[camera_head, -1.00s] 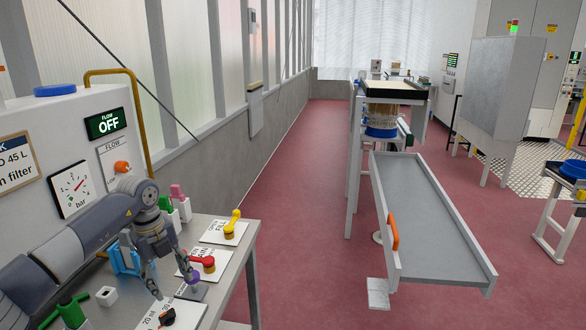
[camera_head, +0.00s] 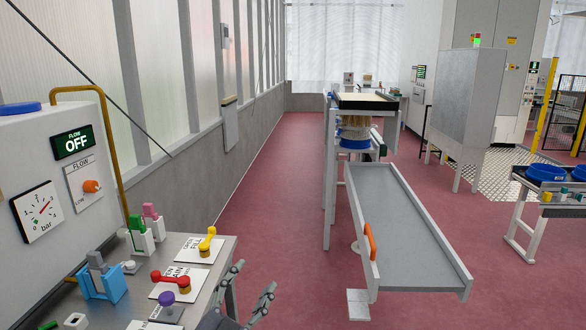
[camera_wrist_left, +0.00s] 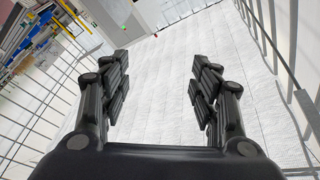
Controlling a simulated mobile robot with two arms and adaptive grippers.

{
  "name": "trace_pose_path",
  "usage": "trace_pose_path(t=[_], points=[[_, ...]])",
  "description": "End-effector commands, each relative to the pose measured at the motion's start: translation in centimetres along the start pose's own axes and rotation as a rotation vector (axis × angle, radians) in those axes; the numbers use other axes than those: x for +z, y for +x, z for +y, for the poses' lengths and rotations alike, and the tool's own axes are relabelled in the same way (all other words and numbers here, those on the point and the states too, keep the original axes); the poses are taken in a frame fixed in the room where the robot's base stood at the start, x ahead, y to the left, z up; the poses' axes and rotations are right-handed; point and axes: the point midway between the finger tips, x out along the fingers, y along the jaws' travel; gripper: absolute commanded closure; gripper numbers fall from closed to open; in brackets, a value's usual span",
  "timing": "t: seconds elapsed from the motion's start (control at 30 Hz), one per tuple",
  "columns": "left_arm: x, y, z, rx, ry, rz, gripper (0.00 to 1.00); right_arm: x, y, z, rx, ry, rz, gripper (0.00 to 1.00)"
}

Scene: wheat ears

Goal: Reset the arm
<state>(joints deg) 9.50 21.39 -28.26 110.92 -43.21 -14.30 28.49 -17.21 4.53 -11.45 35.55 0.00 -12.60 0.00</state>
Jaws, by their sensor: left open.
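My left gripper (camera_head: 250,296) shows at the bottom middle of the head view, just right of the grey table's (camera_head: 229,258) edge. Its fingers point up and are spread apart. In the left wrist view the same gripper (camera_wrist_left: 158,80) is open with nothing between its fingers, facing a pale ribbed surface (camera_wrist_left: 155,100). Most of the left arm is out of the head view. My right gripper is not in view.
The table holds a yellow handle (camera_head: 207,242), a red handle (camera_head: 171,279), a purple knob (camera_head: 167,298) and a blue holder (camera_head: 101,283). A panel reading FLOW OFF (camera_head: 74,143) stands behind. A grey chute (camera_head: 408,235) stands right; red floor (camera_head: 275,200) lies between.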

Motion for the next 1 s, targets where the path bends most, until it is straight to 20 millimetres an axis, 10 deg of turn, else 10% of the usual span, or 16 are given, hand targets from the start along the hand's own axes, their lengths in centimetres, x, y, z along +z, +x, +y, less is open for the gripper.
trace_pose_path(t=[0.17,0.4,0.8,1.0], points=[[7.9,-7.3,-0.4,-0.111,-0.203,-0.408,0.43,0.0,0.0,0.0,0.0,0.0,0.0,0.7],[15.0,-21.6,4.1,-0.049,-0.41,-0.965,0.43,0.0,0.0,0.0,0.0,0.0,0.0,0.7],[14.0,-37.4,10.4,0.209,-0.568,-1.436,0.43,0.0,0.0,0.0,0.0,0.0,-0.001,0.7],[16.1,-39.4,12.9,0.265,-0.584,-1.504,0.43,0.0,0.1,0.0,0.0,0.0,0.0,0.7]])
